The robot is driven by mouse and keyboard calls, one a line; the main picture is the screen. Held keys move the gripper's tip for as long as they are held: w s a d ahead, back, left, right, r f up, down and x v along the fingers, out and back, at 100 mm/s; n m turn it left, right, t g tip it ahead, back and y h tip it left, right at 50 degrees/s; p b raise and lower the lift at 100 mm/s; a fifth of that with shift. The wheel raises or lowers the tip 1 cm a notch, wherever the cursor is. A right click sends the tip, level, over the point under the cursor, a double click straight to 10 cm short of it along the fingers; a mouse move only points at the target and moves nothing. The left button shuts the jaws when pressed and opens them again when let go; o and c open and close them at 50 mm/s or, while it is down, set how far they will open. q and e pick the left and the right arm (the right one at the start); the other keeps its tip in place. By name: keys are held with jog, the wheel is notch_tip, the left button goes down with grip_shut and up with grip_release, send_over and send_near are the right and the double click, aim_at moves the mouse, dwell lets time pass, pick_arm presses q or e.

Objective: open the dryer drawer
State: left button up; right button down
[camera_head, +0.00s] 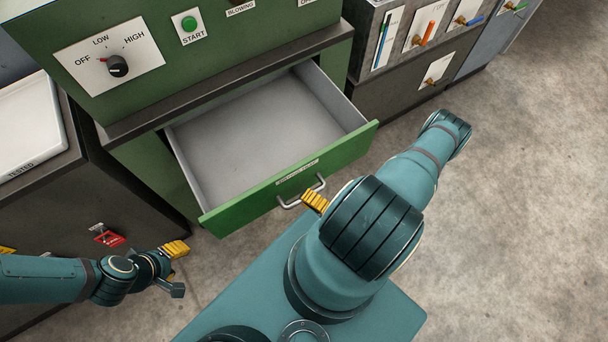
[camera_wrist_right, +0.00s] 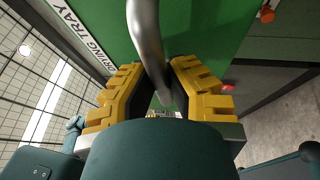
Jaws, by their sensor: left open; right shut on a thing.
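The dryer drawer (camera_head: 290,183) has a green front and a grey inside. It stands well out of the green dryer cabinet and looks empty. Its metal bar handle (camera_head: 302,193) is on the front. My right gripper (camera_head: 315,200) is at the handle, partly hidden behind my right arm. In the right wrist view the handle (camera_wrist_right: 147,45) runs between the yellow fingers of my right gripper (camera_wrist_right: 160,95), which are shut on it. My left gripper (camera_head: 176,262) is open and empty, low at the left, apart from the drawer.
The dryer's panel has a black knob (camera_head: 118,67) and a green start button (camera_head: 189,24). A white tray (camera_head: 30,125) lies on the dark cabinet at the left. Grey cabinets with coloured handles stand at the back right. Bare floor (camera_head: 520,200) is clear at the right.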

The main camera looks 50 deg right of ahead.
jog(key=shift+a, duration=0.1)
jog(key=c, duration=1)
grip_release()
jog(key=shift+o, duration=0.2)
jog(key=v, duration=1.2)
